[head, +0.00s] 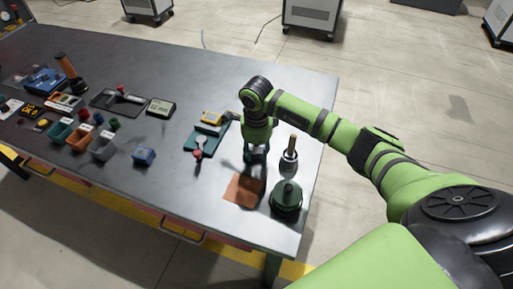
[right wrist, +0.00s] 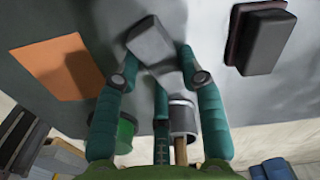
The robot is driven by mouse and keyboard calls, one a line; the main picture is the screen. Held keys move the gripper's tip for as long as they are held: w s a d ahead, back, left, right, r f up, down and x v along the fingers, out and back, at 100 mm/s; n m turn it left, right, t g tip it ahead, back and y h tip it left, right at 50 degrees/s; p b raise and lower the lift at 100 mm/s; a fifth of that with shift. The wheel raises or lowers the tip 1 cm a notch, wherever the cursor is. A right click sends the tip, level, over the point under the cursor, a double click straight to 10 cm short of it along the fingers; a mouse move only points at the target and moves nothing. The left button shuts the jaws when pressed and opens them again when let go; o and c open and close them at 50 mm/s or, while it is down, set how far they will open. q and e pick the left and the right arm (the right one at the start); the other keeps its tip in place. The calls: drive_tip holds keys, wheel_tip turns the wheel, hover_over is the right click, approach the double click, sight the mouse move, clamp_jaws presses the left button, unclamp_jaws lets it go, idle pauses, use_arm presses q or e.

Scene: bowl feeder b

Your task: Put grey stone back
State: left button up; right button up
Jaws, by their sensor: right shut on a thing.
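My right gripper (head: 256,157) hangs over the front right part of the dark table, its arm coming in from the right. In the right wrist view its teal fingers (right wrist: 160,65) are closed around a grey block (right wrist: 150,38), the grey stone. The stone sits tilted between the fingertips. In the head view the stone cannot be told apart from the gripper. An orange-brown mat (head: 241,190) lies in front of the gripper, partly in shadow; it also shows in the right wrist view (right wrist: 52,66). My left gripper is not in view.
A dark green round device (head: 286,198) and a wooden-handled tool (head: 291,155) stand close right of the gripper, near the table edge. A dark block (right wrist: 268,40) lies nearby. A teal board (head: 197,143) is to the left, beyond it small bins (head: 103,149).

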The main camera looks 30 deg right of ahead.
sight(257, 152)
drive_tip(key=shift+f, duration=0.1)
drive_tip(key=o, duration=1.1)
drive_tip(key=shift+r, duration=0.35)
wheel_tip(257, 152, up, 12)
drive_tip(key=b, duration=0.2)
drive_tip(key=shift+f, duration=0.2)
